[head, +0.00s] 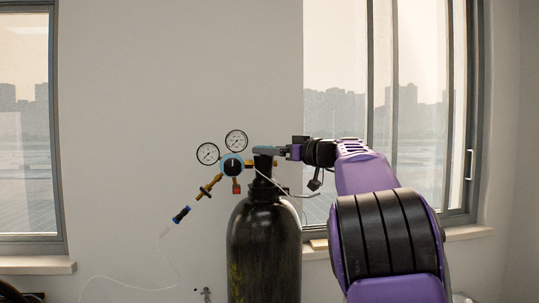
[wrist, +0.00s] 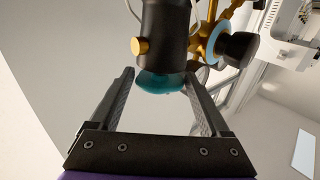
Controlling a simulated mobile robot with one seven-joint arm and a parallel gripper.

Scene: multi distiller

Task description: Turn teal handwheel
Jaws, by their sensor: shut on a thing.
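The teal handwheel (wrist: 162,83) sits on the black neck of the tall black gas cylinder (head: 264,245). In the wrist view it lies between the fingertips of my gripper (wrist: 160,75), one finger on each side. My gripper (head: 272,151) is shut on it, reaching in from the right at the cylinder's top in the head view. There the fingers cover much of the wheel. The wheel's exact turn angle cannot be told.
A brass regulator (head: 249,164) with two round gauges (head: 208,153) and a black knob with a blue ring (head: 232,166) is close left of the wheel. A thin white hose hangs below. Windows and a sill (head: 466,232) are behind my arm.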

